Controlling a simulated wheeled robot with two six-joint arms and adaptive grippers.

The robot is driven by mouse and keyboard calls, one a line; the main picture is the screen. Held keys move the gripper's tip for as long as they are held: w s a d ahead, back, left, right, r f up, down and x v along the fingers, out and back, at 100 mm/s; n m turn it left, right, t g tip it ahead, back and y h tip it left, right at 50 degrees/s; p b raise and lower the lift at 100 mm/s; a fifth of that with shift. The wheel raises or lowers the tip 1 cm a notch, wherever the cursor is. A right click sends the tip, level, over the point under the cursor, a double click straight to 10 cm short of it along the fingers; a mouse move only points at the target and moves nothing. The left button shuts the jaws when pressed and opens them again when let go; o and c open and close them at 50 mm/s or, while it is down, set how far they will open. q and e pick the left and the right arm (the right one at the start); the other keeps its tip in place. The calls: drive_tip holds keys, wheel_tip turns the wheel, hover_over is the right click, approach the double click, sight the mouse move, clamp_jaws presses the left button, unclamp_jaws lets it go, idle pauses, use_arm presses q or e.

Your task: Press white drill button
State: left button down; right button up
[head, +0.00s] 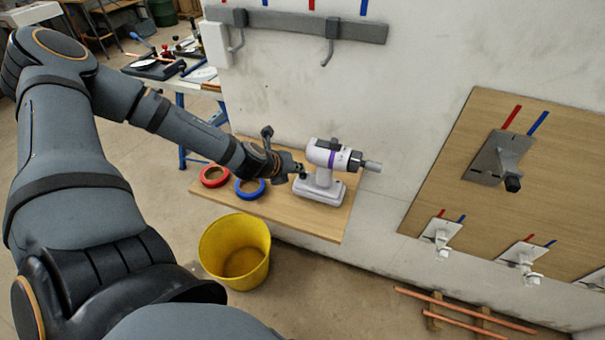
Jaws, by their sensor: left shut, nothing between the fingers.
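A white drill (322,172) with a purple band and a dark chuck area stands upright on its base on a wooden shelf (312,222) against the wall. Its nose points right. My left gripper (301,170) is shut and empty, at the drill's left side by the handle. I cannot tell whether the fingertips touch the drill. The button is too small or hidden to make out. My right gripper is not in view.
A red tape roll (214,176) and a blue tape roll (249,189) lie on the shelf left of the drill. A yellow bucket (234,251) stands on the floor below. A wooden panel with valve fittings (500,160) is on the right wall. Copper pipes (465,312) lie below.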

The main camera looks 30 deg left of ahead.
sight(297, 179)
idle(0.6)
use_arm(q)
drive_tip(key=shift+f+b, duration=0.5)
drive_tip(key=shift+b, duration=0.05)
drive_tip(key=shift+r, duration=0.15)
drive_tip(key=shift+r+p, duration=0.3)
drive_tip(key=shift+p, duration=0.1)
wheel_tip(297, 179, up, 6)
drive_tip(key=p, duration=0.5)
drive_tip(key=shift+p, duration=0.4)
